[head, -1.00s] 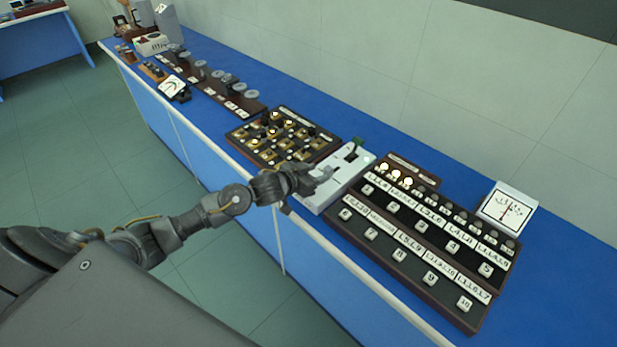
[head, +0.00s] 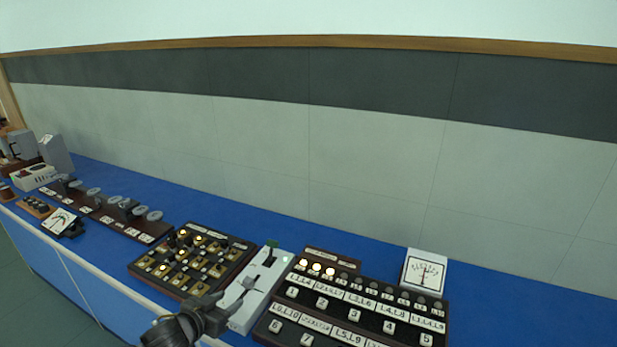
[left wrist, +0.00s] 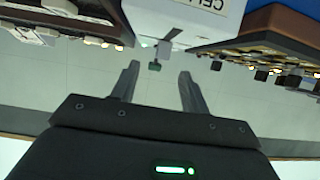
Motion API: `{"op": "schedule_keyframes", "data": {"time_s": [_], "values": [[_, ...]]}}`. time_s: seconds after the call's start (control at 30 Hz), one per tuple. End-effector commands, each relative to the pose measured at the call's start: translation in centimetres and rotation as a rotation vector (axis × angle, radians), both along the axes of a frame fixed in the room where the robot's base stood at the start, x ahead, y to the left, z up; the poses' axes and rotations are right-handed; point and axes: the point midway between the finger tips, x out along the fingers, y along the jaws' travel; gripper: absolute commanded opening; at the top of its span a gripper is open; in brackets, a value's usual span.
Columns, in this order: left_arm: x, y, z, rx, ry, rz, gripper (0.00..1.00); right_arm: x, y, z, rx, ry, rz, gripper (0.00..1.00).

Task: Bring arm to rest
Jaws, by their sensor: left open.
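My left gripper (head: 226,300) is at the bottom of the head view, by the front part of a white box with a dark slot and a green-topped lever (head: 262,285). In the left wrist view the two fingers of my left gripper (left wrist: 158,82) stand apart with nothing between them. The white box (left wrist: 185,18) with part of a label shows upside down beyond the fingers. I cannot tell whether the gripper touches the box. Most of my left arm is below the head view. My right gripper is in no view.
A dark board with gold switches and some lit lamps (head: 190,262) stands left of the box. A numbered panel with three lit lamps (head: 350,310) and a white dial meter (head: 424,271) stand right. The blue bench (head: 330,248) is clear behind them, up to the wall.

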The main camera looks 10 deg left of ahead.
Motion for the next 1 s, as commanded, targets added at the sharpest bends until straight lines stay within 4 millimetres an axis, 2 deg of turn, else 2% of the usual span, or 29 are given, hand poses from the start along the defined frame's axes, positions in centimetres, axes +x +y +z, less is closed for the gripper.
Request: {"op": "schedule_keyframes", "data": {"time_s": [0.07, 0.2, 0.3, 0.5, 0.83, 0.87, 1.0], "values": [[-2.9, -1.6, -2.0, 0.014, 0.056, 0.023, 0.45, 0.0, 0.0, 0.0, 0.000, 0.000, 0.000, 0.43], [-10.5, -3.1, -5.4, 0.082, 0.228, 0.094, 0.45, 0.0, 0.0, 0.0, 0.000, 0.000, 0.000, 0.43], [-15.6, -3.2, -7.0, 0.128, 0.356, 0.127, 0.45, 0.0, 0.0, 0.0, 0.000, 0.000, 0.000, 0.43], [-22.9, -3.0, -8.4, 0.181, 0.553, 0.149, 0.45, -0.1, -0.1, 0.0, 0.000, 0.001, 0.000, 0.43], [-32.6, -2.8, -8.9, 0.207, 0.815, 0.144, 0.45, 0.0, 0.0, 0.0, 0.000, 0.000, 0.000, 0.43], [-32.9, -2.7, -9.4, 0.213, 0.828, 0.145, 0.45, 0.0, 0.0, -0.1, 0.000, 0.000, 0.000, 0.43], [-31.7, -2.8, -13.3, 0.219, 0.836, 0.141, 0.45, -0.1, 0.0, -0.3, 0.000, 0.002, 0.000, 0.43]]}}
